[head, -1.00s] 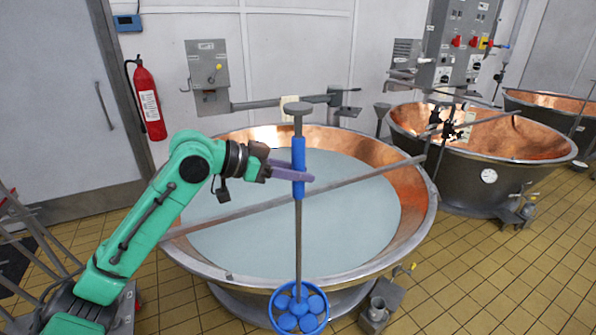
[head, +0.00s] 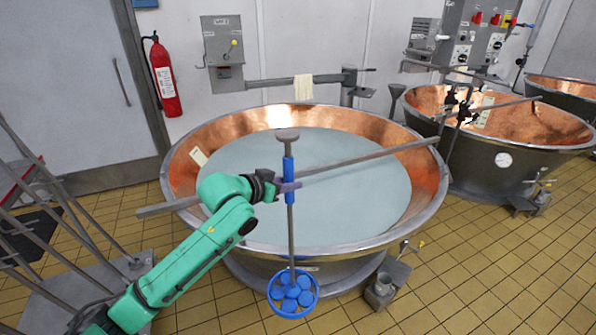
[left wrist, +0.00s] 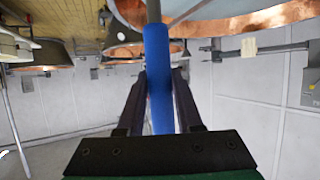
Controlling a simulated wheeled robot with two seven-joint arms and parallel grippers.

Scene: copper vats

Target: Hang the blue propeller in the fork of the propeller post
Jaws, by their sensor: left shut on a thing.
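The blue propeller hangs upright in front of the large vat in the head view. It has a grey top knob (head: 287,134), a blue grip sleeve (head: 289,169), a grey shaft (head: 291,232) and a round blue head (head: 292,293) with several blue discs in a ring. My left gripper (head: 289,187) is shut on the blue sleeve. In the left wrist view the sleeve (left wrist: 158,95) stands between the two dark fingers of my left gripper (left wrist: 160,75). I cannot make out the propeller post or its fork. My right gripper is not in view.
A copper vat (head: 434,190) of pale liquid stands behind the propeller, a long grey bar (head: 370,157) across it. A second vat (head: 480,165) is at right. A metal stair frame (head: 40,190) is at left. Tiled floor (head: 475,265) is clear at front right.

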